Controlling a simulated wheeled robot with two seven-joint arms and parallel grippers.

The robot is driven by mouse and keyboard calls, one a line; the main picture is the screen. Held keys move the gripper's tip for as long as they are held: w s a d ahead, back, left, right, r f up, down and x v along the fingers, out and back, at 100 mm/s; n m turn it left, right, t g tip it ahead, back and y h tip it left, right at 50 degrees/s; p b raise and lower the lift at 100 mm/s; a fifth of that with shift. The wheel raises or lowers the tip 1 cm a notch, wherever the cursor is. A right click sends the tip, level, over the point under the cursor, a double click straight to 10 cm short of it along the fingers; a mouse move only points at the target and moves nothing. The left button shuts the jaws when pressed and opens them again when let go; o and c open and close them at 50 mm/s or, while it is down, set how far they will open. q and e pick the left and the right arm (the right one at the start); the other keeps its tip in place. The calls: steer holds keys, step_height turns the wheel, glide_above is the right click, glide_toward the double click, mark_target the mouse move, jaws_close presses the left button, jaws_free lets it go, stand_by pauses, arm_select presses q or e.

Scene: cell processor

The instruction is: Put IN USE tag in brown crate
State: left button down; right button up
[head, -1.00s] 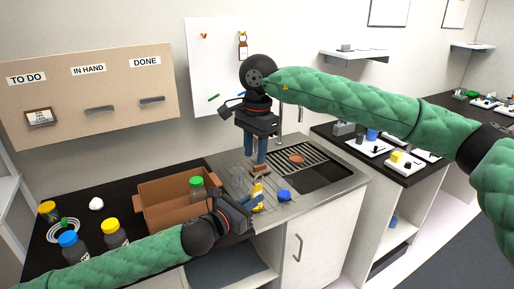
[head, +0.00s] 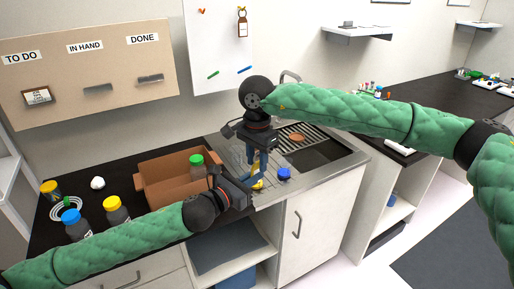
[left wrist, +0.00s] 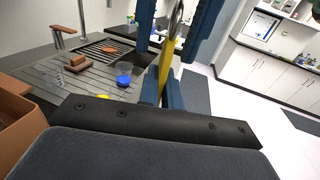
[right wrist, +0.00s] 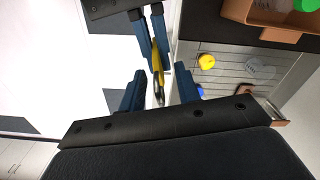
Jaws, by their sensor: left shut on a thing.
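A slim yellow thing (head: 258,184) with a metal ring, seen nearly edge-on, is probably the IN USE tag; no lettering is readable. My left gripper (head: 249,187) is shut on its lower part and holds it above the counter's front edge. The yellow thing also shows in the left wrist view (left wrist: 168,70) and right wrist view (right wrist: 157,62). My right gripper (head: 257,163) is above, its fingers open on both sides of the ring end.
A sink with drainer (head: 300,150) lies right of the crate, with a blue-capped thing (head: 284,174) and a yellow round thing (right wrist: 207,61). Bottles (head: 117,212) and a white lump (head: 97,183) stand left of the crate. A labelled board (head: 90,70) leans behind.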

steer(key=shift+f, duration=0.6)
jaws_close()
arm_select(q)
steer(key=c, duration=1.5)
jaws_free()
